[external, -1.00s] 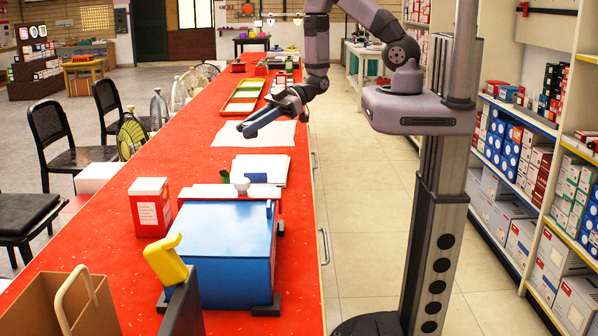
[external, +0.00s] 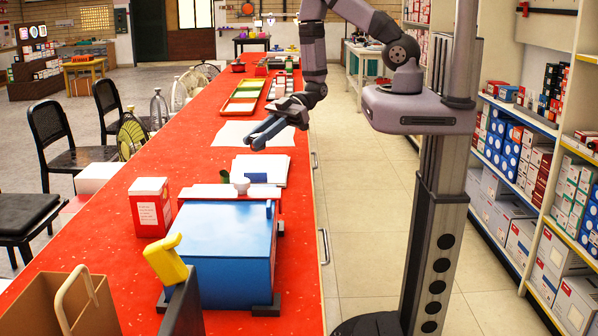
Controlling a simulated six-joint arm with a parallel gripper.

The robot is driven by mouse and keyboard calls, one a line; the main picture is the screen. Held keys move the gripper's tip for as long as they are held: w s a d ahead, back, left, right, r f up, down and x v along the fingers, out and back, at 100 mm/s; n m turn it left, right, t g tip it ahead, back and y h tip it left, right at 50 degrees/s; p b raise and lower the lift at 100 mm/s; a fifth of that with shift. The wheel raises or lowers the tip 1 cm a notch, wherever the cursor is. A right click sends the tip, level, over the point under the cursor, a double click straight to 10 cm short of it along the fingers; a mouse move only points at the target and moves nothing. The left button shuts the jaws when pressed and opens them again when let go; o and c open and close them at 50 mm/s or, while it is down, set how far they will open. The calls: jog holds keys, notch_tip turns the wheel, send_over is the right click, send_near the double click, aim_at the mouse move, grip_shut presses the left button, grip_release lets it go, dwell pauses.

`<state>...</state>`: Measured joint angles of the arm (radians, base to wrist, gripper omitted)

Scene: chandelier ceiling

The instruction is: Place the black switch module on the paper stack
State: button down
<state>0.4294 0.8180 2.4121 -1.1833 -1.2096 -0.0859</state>
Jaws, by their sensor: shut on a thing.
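The white paper stack (external: 271,166) lies on the red counter behind the blue box, with a small blue item (external: 256,178) on its front part. My gripper (external: 262,139) is over the counter above and behind the stack, pointing down to the left, apart from the stack. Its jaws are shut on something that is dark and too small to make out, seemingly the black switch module. I see no other clear black switch module on the counter.
A blue box (external: 222,250) with a white cup (external: 240,184) behind it stands nearer the camera, beside a red-and-white carton (external: 150,207). A large white sheet (external: 232,134) lies beyond the stack. Trays (external: 243,95) stand farther back.

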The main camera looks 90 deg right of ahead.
aim_at(259, 168)
jog(key=shift+f, duration=0.65)
jog(key=shift+f, duration=0.1)
jog(key=shift+f, duration=1.8)
jog(key=shift+f, duration=0.15)
jog(key=c, duration=1.5)
grip_release()
jog(key=shift+c, duration=0.2)
jog(key=shift+r, duration=0.2)
